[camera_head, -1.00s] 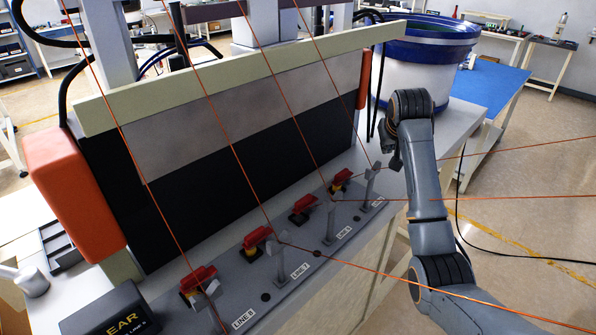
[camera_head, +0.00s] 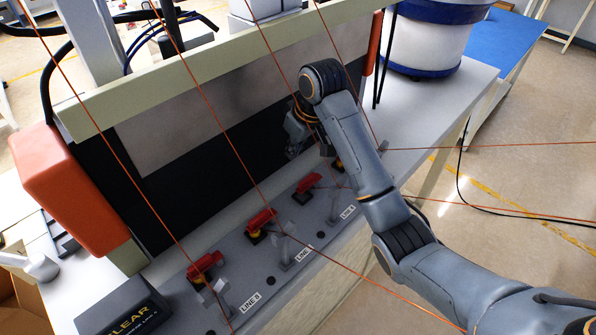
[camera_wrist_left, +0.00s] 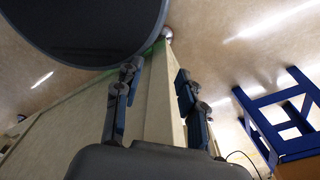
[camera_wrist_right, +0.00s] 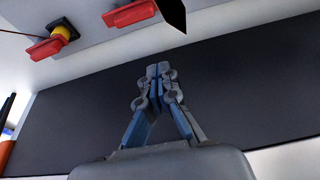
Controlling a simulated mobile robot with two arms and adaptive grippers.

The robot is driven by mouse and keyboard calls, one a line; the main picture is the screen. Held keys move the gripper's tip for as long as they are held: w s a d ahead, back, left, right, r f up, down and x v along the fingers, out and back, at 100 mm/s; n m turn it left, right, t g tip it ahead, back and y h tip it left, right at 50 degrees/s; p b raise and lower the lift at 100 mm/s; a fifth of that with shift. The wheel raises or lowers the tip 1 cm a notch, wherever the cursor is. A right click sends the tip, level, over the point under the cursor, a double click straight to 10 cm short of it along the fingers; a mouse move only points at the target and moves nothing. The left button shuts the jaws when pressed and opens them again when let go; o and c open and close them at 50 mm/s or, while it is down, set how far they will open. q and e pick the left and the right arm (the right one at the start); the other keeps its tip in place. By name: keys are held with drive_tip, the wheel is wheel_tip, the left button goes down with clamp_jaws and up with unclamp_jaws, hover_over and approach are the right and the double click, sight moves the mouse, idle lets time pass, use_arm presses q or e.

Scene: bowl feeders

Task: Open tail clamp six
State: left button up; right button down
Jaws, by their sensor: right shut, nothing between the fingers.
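The row of tail clamps has red handles on a grey rail (camera_head: 232,262). The red clamp (camera_head: 308,182) in line with the label that seems to read LINE 6 (camera_head: 348,211) is third from the near end. My right gripper (camera_head: 294,150) is above and beyond it, near the black panel, partly hidden by my arm. In the right wrist view my right gripper (camera_wrist_right: 158,72) is shut and empty. Two red handles (camera_wrist_right: 48,48) (camera_wrist_right: 130,12) show there, apart from the fingers; I cannot tell their numbers. My left gripper (camera_wrist_left: 157,72) is open and empty, outside the head view.
Other red clamps (camera_head: 205,265) (camera_head: 258,220) (camera_head: 338,163) share the rail. Grey upright posts stand in front of the clamps. Thin orange lines cross the scene. A black panel (camera_head: 200,165) stands behind. A dark box marked CLEAR (camera_head: 125,308) is at lower left.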

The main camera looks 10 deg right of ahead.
sight(309, 180)
drive_tip(key=p+x, duration=0.2)
drive_tip(key=x, duration=0.6)
drive_tip(key=shift+s, duration=0.1)
drive_tip(key=s+d+p, duration=0.1)
drive_tip(key=s+p, duration=0.1)
drive_tip(key=shift+s+d+r+p, duration=0.15)
drive_tip(key=shift+s+d+p, duration=0.15)
drive_tip(key=shift+d, duration=0.1)
drive_tip(key=shift+s+d, duration=0.3)
drive_tip(key=shift+s, duration=0.1)
use_arm(q)
drive_tip(key=r, duration=0.1)
drive_tip(key=w+r, duration=0.1)
drive_tip(key=r, duration=0.3)
drive_tip(key=shift+w+d+r, duration=0.1)
drive_tip(key=shift+w+r, duration=0.15)
drive_tip(key=shift+w, duration=0.1)
drive_tip(key=shift+w, duration=0.1)
use_arm(e)
drive_tip(key=shift+w+a, duration=0.1)
use_arm(q)
drive_tip(key=shift+f, duration=0.1)
